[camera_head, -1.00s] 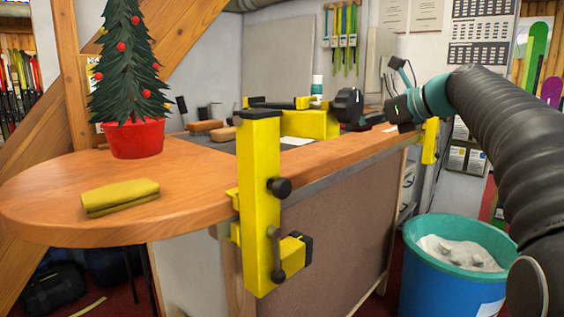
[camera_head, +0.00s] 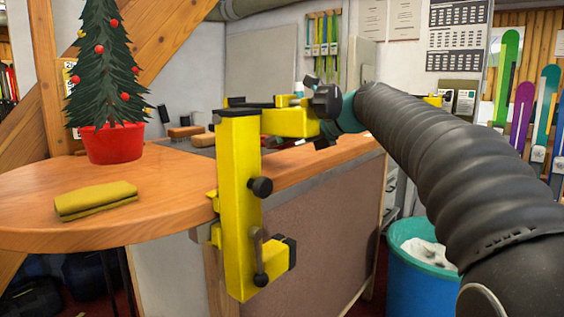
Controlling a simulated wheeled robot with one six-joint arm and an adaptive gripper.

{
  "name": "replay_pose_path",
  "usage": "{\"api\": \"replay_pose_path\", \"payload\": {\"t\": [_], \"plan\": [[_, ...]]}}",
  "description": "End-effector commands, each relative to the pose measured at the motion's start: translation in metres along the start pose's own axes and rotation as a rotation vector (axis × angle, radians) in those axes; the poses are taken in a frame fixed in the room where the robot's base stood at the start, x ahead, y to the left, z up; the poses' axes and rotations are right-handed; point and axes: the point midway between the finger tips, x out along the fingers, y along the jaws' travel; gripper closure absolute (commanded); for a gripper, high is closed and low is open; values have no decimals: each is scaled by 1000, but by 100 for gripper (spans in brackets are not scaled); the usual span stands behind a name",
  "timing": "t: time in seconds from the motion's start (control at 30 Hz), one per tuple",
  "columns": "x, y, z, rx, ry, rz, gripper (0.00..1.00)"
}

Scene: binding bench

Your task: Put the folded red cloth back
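A folded cloth (camera_head: 96,201) lies flat on the rounded left end of the wooden bench top (camera_head: 150,222). It looks olive-yellow, not red, and I make out no red cloth. My arm reaches in from the right to behind the yellow vise (camera_head: 238,165). My gripper at its end is mostly hidden by the vise's black knob, well to the right of the folded cloth and apart from it. I cannot see its fingertips or whether it holds anything.
A small Christmas tree in a red pot (camera_head: 113,143) stands behind the cloth. Brushes with wooden backs (camera_head: 186,131) lie farther back. A blue bin (camera_head: 415,275) with a white liner stands on the floor at right. The bench top around the cloth is clear.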

Motion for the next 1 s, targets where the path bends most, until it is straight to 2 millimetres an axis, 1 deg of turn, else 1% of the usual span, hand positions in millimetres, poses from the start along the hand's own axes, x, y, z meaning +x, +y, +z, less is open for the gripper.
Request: {"api": "replay_pose_path", "payload": {"t": [0.17, 0.43, 0.7, 0.87, 0.9, 0.97, 1.0], "plan": [[6, 3, -6, 0, 1, 0, 64], [18, 3, -37, 1, 1, 0, 64], [19, 3, -38, -1, 0, -1, 64], [20, 3, -42, 0, 0, -1, 64], [20, 3, -41, 0, 0, -1, 20], [20, 3, -41, 0, 0, -1, 5], [20, 3, -41, 0, 0, -1, 5]]}}
